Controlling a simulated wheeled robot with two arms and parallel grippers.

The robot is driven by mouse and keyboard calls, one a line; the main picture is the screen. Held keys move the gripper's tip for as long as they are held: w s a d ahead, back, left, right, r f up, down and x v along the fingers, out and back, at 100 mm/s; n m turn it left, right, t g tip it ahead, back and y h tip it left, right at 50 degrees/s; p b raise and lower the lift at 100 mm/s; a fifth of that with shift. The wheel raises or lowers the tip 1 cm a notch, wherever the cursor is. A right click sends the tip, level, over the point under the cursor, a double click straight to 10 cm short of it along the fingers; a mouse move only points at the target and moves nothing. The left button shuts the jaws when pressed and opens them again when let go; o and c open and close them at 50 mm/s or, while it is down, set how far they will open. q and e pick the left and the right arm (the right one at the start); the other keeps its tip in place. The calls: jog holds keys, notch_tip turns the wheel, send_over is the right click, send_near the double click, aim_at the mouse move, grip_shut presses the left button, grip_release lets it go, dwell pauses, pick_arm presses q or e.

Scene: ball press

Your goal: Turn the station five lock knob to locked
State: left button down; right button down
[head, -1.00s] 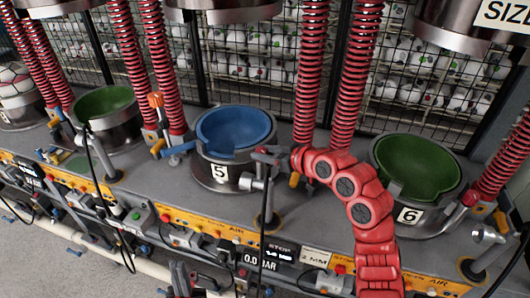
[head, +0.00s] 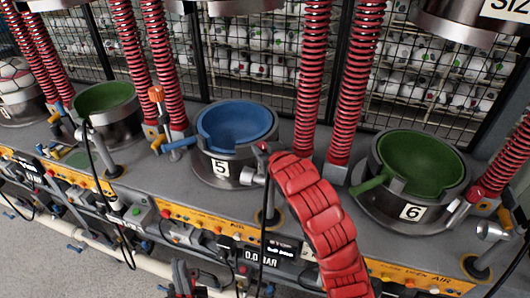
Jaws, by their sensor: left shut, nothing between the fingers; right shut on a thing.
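Station five is a steel cup with a blue bowl (head: 237,122) and a white label "5" (head: 220,168). A blue handle (head: 176,144) sticks out on its left. My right gripper (head: 264,149) is at the right side of this cup, at the end of my red arm. Its fingers are mostly hidden by the arm. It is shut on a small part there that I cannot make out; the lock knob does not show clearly. My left gripper (head: 186,282) is low at the bottom edge, below the bench front, shut and empty.
Station six (head: 420,160) with a green bowl and green handle stands to the right. Another green bowl (head: 103,97) is to the left. Red springs (head: 308,80) rise between stations. An upright orange lever (head: 156,95) stands left of station five. Cables hang along the bench front.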

jog(key=shift+f, duration=0.1)
dwell(0.4)
jog(key=shift+c, duration=2.3)
grip_release()
jog(key=shift+s, duration=0.15)
